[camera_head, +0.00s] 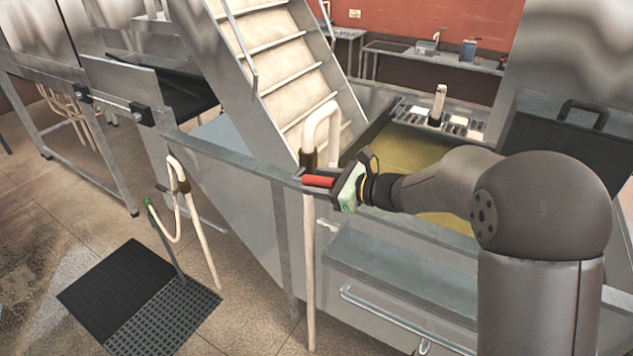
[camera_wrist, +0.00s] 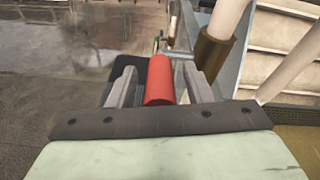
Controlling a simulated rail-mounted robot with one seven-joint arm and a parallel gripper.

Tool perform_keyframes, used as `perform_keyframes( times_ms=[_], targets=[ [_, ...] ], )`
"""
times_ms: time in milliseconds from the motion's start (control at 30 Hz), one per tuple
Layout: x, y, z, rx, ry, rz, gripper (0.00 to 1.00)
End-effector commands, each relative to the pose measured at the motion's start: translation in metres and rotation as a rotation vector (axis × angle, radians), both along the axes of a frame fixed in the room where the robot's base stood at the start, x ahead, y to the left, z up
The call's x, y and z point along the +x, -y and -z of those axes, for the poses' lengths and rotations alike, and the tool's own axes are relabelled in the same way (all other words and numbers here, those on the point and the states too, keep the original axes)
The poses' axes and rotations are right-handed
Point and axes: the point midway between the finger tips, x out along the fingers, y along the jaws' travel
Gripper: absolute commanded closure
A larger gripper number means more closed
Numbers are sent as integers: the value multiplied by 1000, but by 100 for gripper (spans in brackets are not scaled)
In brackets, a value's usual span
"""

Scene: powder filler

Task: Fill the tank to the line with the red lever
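The red lever (camera_head: 318,181) is a short red cylinder on the upright pale pipe at the steel tank's near rim (camera_head: 360,222). The pipe (camera_head: 309,262) bends over the rim at the top. Yellowish material (camera_head: 418,152) shows inside the tank; I cannot make out a fill line. My gripper (camera_head: 328,184) is at the lever. In the wrist view the lever (camera_wrist: 159,80) lies between the two fingers of my gripper (camera_wrist: 159,82), with visible gaps beside it, so the fingers look open around it.
Metal stairs (camera_head: 288,65) rise behind the tank. A second pale pipe (camera_head: 196,225) with a hose stands at left beside a black floor mat (camera_head: 120,290). A dark panel with a handle (camera_head: 570,135) is at right. The floor at left is mostly clear.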

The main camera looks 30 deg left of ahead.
Motion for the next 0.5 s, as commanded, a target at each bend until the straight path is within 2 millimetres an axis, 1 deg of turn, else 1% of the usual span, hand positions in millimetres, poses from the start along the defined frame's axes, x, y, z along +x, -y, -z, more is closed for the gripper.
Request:
perform_keyframes(
  times_ms=[233,333,433,500],
  targets=[
    [0,0,0,0,-1,0,53],
    [0,3,0,0,0,1,53],
    [0,13,-2,1,0,3,53],
    [-1,26,-4,1,1,5,53]
  ],
)
